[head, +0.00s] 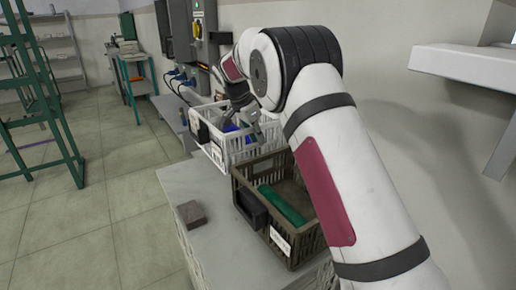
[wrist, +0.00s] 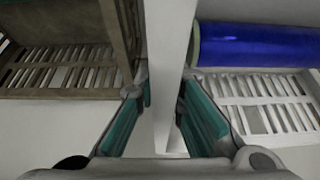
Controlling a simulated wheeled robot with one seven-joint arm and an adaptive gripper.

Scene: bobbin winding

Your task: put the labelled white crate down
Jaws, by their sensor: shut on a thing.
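The white crate (head: 243,153) with slatted walls and a pale label (head: 216,154) is beyond the brown crate in the head view. It has a blue roll inside, which shows clearly in the wrist view (wrist: 258,45). My gripper (head: 247,108) reaches down to the white crate. In the wrist view its teal pads (wrist: 165,118) stand either side of the crate's white wall (wrist: 170,45), and it is shut on that wall. Whether the crate's bottom touches the worktop cannot be told.
A brown crate (head: 247,199) holding a green roll (head: 283,206) stands close by on the pale worktop (head: 205,250). It is left of my gripper in the wrist view (wrist: 120,30). A small dark block (head: 191,214) lies at the worktop's left. A wall shelf (head: 470,66) is at right.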

